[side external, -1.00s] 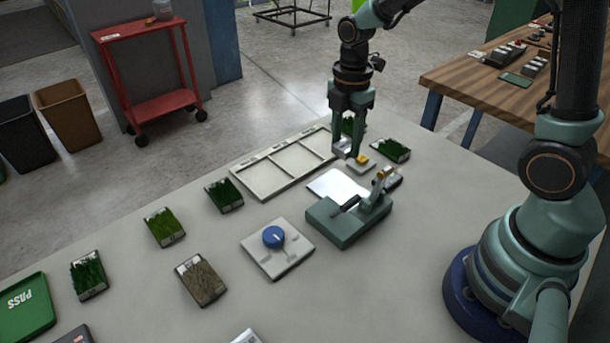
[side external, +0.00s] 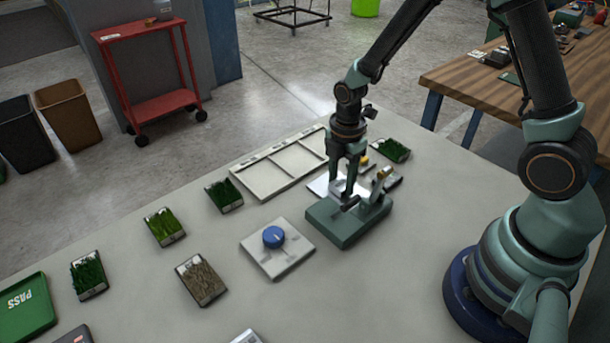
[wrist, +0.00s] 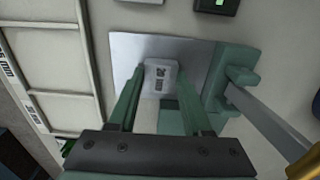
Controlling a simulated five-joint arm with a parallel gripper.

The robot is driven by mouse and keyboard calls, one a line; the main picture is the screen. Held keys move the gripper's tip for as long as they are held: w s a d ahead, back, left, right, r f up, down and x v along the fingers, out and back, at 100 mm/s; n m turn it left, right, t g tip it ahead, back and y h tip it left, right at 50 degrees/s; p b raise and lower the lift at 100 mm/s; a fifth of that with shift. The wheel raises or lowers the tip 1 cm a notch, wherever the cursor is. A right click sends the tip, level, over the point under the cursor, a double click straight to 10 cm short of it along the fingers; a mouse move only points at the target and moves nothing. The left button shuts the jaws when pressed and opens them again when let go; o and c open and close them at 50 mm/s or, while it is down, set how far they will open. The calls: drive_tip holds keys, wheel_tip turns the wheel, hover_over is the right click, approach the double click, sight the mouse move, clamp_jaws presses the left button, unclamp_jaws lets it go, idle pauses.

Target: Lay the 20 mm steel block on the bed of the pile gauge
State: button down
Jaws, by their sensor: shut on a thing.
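The steel block (wrist: 160,78), a small light-grey cube with a printed label, sits between the fingertips of my gripper (wrist: 160,84) in the wrist view. Below it is the shiny flat bed (wrist: 128,48) of the pile gauge. The gauge's green body (wrist: 234,70) is right of the fingers. In the side view my gripper (side external: 346,192) points down over the bed, behind the green pile gauge (side external: 345,230), and the block is largely hidden there. I cannot tell whether the block touches the bed.
The gauge's arm (wrist: 265,115) reaches towards the lower right, close to my right finger. A white compartment tray (side external: 262,186) lies left of the bed. A plate with a blue knob (side external: 274,237) and several turf samples (side external: 164,227) stand around.

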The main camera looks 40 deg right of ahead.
drive_tip(key=shift+f, duration=0.15)
drive_tip(key=shift+c, duration=1.7)
unclamp_jaws()
wheel_tip(320, 180, up, 12)
wheel_tip(320, 180, up, 8)
drive_tip(key=m+t, duration=0.3)
drive_tip(key=m, duration=0.6)
hover_over(341, 183)
drive_tip(key=s, duration=0.4)
drive_tip(key=shift+s+d+r+m+t, duration=0.15)
drive_tip(key=shift+s+r+m+t, duration=0.45)
drive_tip(key=shift+m, duration=0.9)
drive_tip(key=shift+s+d+r+m+t, duration=0.2)
drive_tip(key=shift+s+r+m, duration=0.55)
drive_tip(key=shift+m, duration=0.75)
drive_tip(key=shift+s+d+r+m+t, duration=0.1)
drive_tip(key=shift+s+r+m+t, duration=0.5)
drive_tip(key=shift+m, duration=0.9)
drive_tip(key=shift+s, duration=0.1)
